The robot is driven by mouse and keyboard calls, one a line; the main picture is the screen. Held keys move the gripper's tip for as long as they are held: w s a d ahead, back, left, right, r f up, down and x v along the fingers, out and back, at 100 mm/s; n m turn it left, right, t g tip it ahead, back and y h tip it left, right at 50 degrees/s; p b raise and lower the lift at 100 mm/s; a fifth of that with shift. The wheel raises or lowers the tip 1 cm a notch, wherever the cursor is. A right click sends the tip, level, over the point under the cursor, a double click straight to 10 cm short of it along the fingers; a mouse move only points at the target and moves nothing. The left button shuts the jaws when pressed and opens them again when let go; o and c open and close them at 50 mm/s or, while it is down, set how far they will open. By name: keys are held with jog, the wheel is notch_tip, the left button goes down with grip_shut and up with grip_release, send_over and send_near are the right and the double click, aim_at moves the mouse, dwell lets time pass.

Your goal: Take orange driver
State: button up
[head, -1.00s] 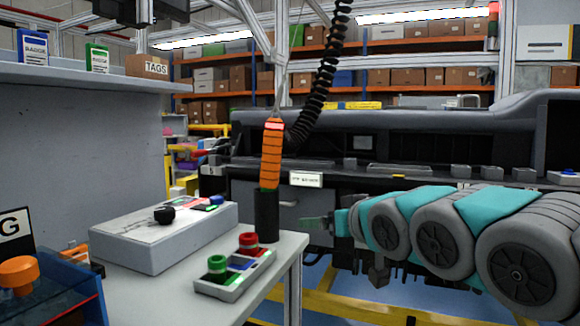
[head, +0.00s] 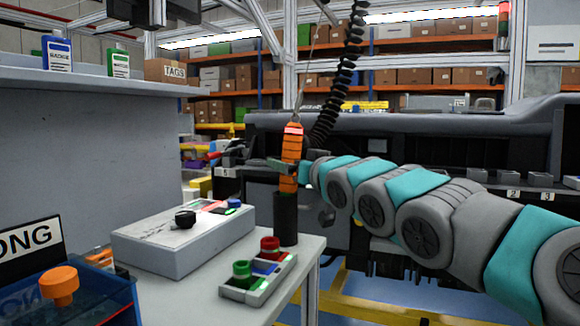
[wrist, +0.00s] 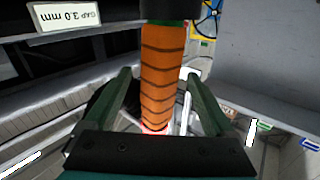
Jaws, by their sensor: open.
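The orange driver (head: 290,158) hangs upright from a cable beside a black coiled hose. Its lower end meets a dark cylindrical holder (head: 285,215) at the table's back corner. My gripper (head: 288,166) is at the driver's orange grip, reaching in from the right. In the wrist view the driver's ribbed orange body (wrist: 163,70) stands between the two green fingers of my gripper (wrist: 160,85). The fingers are open, with a gap visible on each side of the driver.
A grey box with a black knob (head: 183,240) and a small tray with red and green knobs (head: 258,278) stand on the table (head: 300,262). A blue bin (head: 70,300) is at the lower left. The dashboard module (head: 430,130) lies behind my arm.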

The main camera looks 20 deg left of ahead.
jog(key=shift+w+a, duration=0.35)
jog(key=shift+w, duration=0.05)
jog(key=shift+c, duration=0.3)
grip_shut()
dwell(0.6)
